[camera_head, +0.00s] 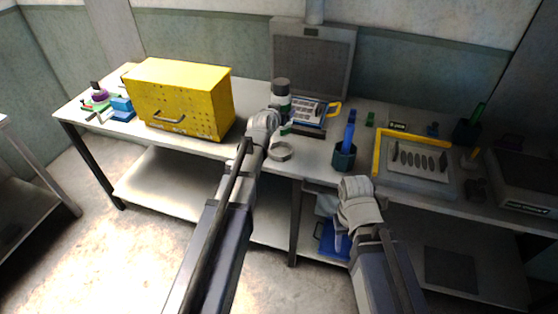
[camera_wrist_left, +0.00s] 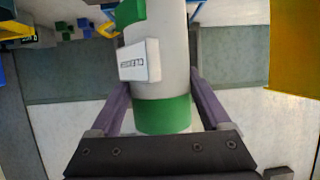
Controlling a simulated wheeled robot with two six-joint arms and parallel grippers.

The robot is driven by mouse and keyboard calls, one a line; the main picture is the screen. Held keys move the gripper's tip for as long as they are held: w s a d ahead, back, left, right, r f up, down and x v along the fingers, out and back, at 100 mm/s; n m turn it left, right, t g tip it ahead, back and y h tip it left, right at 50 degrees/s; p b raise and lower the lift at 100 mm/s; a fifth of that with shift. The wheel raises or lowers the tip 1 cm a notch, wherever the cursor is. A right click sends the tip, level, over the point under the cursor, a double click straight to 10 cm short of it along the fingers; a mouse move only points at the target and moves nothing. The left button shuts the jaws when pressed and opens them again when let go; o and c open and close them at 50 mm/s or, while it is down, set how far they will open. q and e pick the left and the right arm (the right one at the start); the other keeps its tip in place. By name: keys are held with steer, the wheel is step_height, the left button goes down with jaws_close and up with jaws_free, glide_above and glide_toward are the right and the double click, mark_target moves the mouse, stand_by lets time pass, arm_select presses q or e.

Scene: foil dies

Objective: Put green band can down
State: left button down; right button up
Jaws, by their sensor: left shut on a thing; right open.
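The green band can (camera_wrist_left: 168,62) has a pale body, a green band near the gripper's palm and a white label. In the left wrist view it is between the two fingers of my left gripper (camera_wrist_left: 163,108), which is shut on it. In the head view my left gripper (camera_head: 273,122) is over the bench, and its wrist hides much of the grip. A pale can with a dark top (camera_head: 281,93) shows just beyond it; I cannot tell its contact with the bench. My right gripper (camera_head: 339,238) is open, below the bench's front edge.
A yellow box (camera_head: 185,98) stands left on the bench (camera_head: 215,148). A grey ring (camera_head: 280,151) lies near the front edge. A dark green cup (camera_head: 344,157) with blue tools stands right of it, then a yellow-edged tray (camera_head: 377,153). A blue-and-white rack (camera_head: 309,112) stands behind.

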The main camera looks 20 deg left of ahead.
arm_select(q)
steer(key=shift+w+f+b, duration=0.15)
steer(key=shift+f+b, duration=0.15)
steer(key=shift+f, duration=0.3)
arm_select(e)
steer(key=shift+f, duration=0.7)
arm_select(q)
step_height(320, 180, down, 10)
steer(key=b, duration=1)
steer(key=shift+f, duration=0.1)
arm_select(e)
step_height(320, 180, down, 10)
steer(key=shift+f, duration=0.1)
arm_select(q)
steer(key=shift+c, duration=1.4)
jaws_free()
steer(key=shift+o, duration=1.4)
